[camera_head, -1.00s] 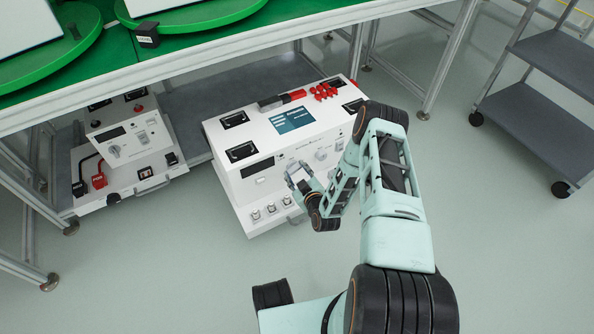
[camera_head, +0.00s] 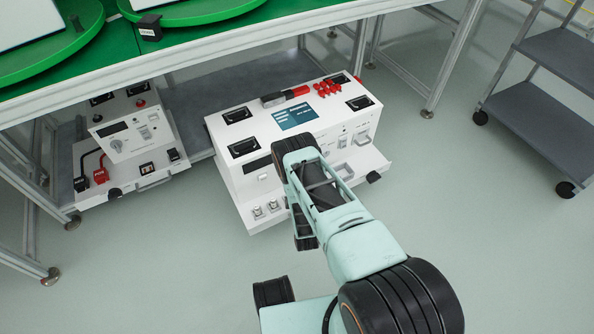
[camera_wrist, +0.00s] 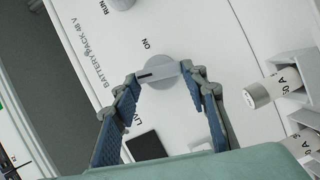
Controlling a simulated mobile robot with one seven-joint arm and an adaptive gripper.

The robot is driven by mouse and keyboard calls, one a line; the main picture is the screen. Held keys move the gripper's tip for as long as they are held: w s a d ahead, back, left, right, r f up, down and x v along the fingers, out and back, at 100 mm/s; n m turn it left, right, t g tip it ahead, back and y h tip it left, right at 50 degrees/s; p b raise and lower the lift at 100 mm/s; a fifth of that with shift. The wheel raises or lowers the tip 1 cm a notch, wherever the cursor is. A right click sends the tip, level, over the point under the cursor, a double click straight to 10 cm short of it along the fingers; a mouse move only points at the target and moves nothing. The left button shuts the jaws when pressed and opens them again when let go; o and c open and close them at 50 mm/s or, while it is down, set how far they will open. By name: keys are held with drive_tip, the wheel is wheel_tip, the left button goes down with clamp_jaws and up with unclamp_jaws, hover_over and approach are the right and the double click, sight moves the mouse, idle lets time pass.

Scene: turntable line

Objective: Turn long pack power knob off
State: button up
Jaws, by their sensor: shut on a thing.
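The long pack (camera_head: 222,135) is the big white box below the bench in the head view. In the wrist view its panel reads "BATTERY PACK 48 V". A round grey knob (camera_wrist: 158,60) with a raised bar and a dark pointer line sits near the word "ON". The pointer line lies toward the left of the picture, with "ON" above the knob. My gripper (camera_wrist: 160,76) is shut on the knob's bar, one fingertip at each end. In the head view my arm hides the gripper and the knob.
A shorter white pack (camera_head: 127,130) with its own controls stands at the left. The wrist view also shows another knob (camera_wrist: 121,2) by "RUN", a dark square (camera_wrist: 146,146) and cylindrical parts (camera_wrist: 258,95) at right. A grey cart (camera_head: 545,105) stands far right. Floor in front is clear.

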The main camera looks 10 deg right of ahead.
drive_tip(key=shift+w+a+n+t, duration=0.15)
drive_tip(key=shift+n+t, duration=0.35)
drive_tip(key=shift+n, duration=0.6)
drive_tip(key=o, duration=1.2)
drive_tip(key=shift+f, duration=0.15)
drive_tip(key=shift+c, duration=0.2)
wheel_tip(320, 180, up, 10)
